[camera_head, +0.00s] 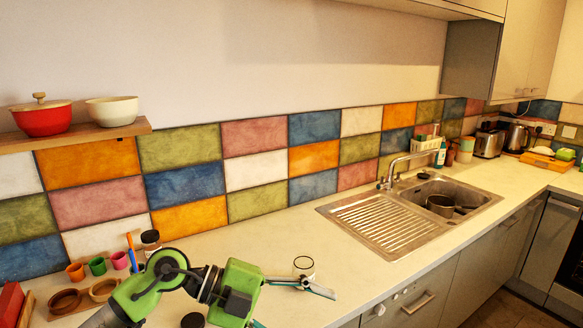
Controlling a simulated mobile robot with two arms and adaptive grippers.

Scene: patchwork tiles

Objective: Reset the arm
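My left arm is green and black and reaches in from the lower left over the counter. Its gripper (322,289) points right, seen at a shallow angle with thin grey fingers. A small clear jar or glass (303,267) shows right behind the fingers; I cannot tell whether they touch it. Whether the fingers are open or shut is not clear. My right gripper is not in view.
Small coloured cups (97,266), brown bowls (65,301) and a dark-lidded jar (151,241) stand at the left. A sink (395,222) holding a pot (440,205) is at the right. A shelf (90,136) carries a red pot (42,119) and a white bowl (112,110).

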